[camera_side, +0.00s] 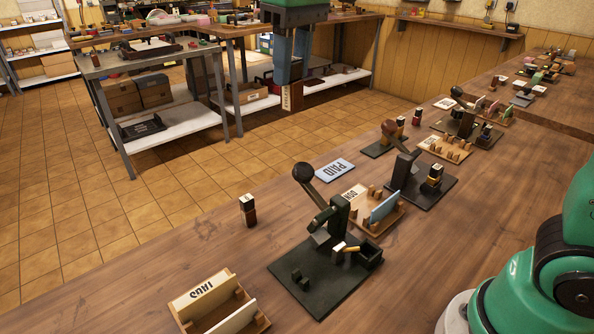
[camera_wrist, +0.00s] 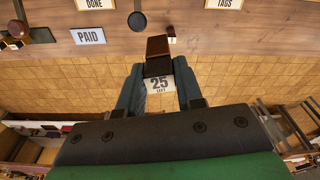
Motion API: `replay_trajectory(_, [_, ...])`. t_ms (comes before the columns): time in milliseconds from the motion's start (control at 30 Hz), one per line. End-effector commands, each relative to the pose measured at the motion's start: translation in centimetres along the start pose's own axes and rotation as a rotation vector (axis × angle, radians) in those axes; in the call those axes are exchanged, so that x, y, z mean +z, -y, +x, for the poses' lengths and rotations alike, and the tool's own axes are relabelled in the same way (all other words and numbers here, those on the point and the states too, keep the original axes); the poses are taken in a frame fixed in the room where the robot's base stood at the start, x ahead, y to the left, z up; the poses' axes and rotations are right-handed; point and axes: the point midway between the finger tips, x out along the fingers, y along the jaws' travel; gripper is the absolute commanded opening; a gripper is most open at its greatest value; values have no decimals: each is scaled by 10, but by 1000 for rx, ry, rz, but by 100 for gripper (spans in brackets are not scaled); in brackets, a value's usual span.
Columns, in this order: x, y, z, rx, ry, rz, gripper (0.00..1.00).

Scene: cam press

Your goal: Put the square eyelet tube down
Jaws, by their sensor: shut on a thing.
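The square eyelet tube (camera_side: 292,97), brown with a pale label, is held between the fingers of my gripper (camera_side: 292,82). In the wrist view the tube (camera_wrist: 158,55) shows its brown sides and a white label reading 25, between the two fingers (camera_wrist: 160,88). It is in the air, apart from any surface, out past the bench's far edge with floor behind it. A similar small dark tube with a white top (camera_side: 248,210) stands upright on the wooden bench (camera_side: 205,240); it looks small in the wrist view (camera_wrist: 172,39).
A black lever press (camera_side: 325,270) stands mid-bench. Near it are a TAGS tray (camera_side: 190,312), a DONE tray (camera_side: 388,222), a PAID mat (camera_side: 335,170) and a second press (camera_side: 405,175). Bare wood surrounds the standing tube. More fixtures fill the bench's far right.

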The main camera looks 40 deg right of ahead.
Motion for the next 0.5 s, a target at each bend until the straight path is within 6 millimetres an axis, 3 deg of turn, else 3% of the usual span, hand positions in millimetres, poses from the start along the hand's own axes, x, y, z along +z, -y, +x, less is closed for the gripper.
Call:
replay_trajectory(200, [-54, 36, 16, -11, 0, -90, 0])
replay_trajectory(500, [-92, 81, 51, -22, 0, -182, 0])
